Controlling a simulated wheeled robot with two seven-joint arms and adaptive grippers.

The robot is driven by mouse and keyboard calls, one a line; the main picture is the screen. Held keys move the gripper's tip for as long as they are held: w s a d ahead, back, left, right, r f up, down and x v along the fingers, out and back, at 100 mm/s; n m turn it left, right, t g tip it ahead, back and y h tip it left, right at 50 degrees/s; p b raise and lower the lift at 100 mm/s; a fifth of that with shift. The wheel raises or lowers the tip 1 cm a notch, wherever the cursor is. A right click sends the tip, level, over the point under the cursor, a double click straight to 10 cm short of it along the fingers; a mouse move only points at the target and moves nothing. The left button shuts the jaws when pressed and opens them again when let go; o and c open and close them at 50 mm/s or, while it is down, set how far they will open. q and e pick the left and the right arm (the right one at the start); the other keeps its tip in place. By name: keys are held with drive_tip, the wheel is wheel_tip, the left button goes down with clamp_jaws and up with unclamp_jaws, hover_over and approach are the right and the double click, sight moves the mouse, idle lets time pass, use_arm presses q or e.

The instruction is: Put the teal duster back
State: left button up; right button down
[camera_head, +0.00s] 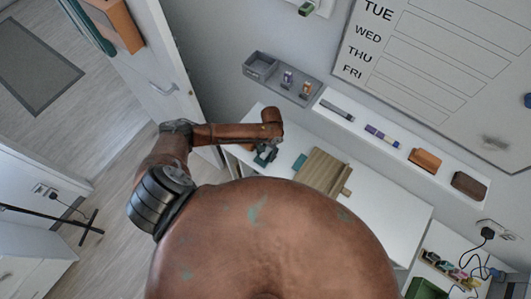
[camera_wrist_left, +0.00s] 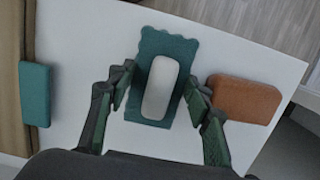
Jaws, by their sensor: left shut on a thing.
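The gripper is shut on the duster; the exact contact is hard to see, and I cannot tell whether the duster is clear of the desk. In the head view my left gripper (camera_head: 265,153) is small, at the desk's left end, and the duster there is hard to make out. My right gripper is not in view.
A brown block (camera_wrist_left: 245,98) lies right of the duster on the desk, and a teal block (camera_wrist_left: 35,95) lies left, beside a wooden board (camera_head: 325,172). A white wall ledge (camera_head: 395,140) holds pens, an orange-brown block (camera_head: 425,160) and a dark brown block (camera_head: 468,185). A grey holder (camera_head: 262,67) adjoins it.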

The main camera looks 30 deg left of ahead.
sight(268, 149)
use_arm(q)
drive_tip(key=o, duration=1)
drive_tip(key=shift+f, duration=0.1)
drive_tip(key=r, duration=0.4)
drive_tip(key=w+r, duration=0.1)
drive_tip(key=r, duration=0.3)
drive_tip(key=r+b, duration=0.1)
drive_tip(key=r, duration=0.3)
drive_tip(key=shift+w+d+r, duration=0.1)
drive_tip(key=shift+w, duration=0.3)
